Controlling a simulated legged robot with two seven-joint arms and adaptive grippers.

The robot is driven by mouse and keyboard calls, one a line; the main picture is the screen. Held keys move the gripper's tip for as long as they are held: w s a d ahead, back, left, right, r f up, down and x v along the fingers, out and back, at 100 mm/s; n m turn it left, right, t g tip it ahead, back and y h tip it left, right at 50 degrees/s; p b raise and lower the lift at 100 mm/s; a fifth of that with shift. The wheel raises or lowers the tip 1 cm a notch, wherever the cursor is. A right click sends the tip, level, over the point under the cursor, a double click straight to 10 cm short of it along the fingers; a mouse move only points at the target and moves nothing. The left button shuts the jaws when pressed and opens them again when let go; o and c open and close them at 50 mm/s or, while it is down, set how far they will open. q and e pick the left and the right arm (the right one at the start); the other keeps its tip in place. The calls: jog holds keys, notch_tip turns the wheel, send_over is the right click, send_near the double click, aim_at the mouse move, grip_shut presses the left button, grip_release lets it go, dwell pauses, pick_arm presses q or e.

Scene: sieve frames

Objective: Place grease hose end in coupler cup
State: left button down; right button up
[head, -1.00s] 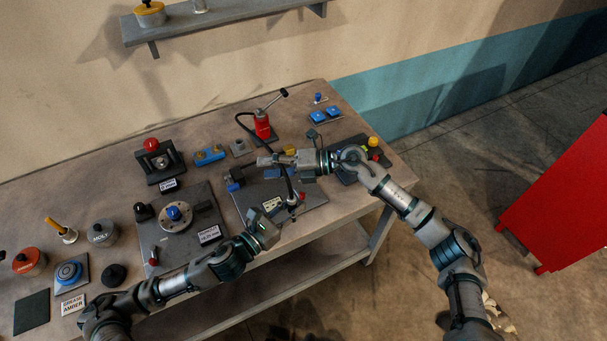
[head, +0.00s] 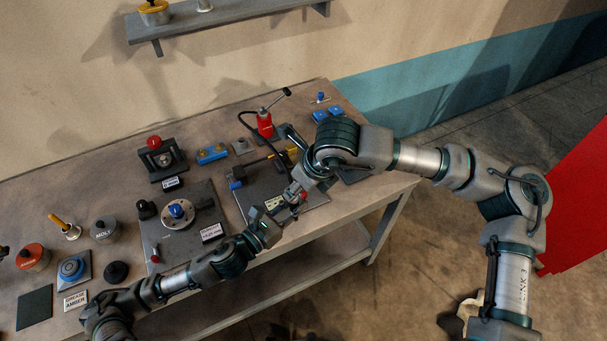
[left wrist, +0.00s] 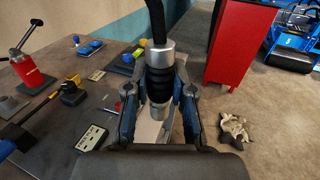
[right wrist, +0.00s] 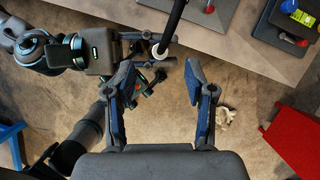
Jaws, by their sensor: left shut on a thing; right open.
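My left gripper (head: 277,219) is shut on the grease hose end (left wrist: 160,80), a black and silver fitting with the black hose rising from it. It is held in the air by the bench's front edge. In the right wrist view, the left gripper (right wrist: 139,50) comes in from the left beside the hose (right wrist: 174,24). My right gripper (right wrist: 163,88) is open and empty, its two blue-padded fingers apart just below the hose. In the head view, its wrist hides part of the bench fixture. I cannot tell which part is the coupler cup.
A red pump (head: 265,124) stands at the back of the bench (head: 110,185). A dark plate (head: 252,196) with blue and yellow parts lies in front of it. A round-flanged fixture (head: 177,212) is to the left. A red cabinet (left wrist: 241,42) stands on the floor.

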pick_arm(q)
jog(key=shift+s+d+r, duration=0.2)
jog(key=shift+s, duration=0.05)
pick_arm(e)
jog(key=x, duration=0.7)
grip_shut()
pick_arm(q)
jog(key=c, duration=1.1)
grip_release()
jog(key=shift+o, duration=1)
pick_arm(e)
jog(key=shift+s+r, duration=0.1)
pick_arm(q)
jog(key=shift+a, duration=0.1)
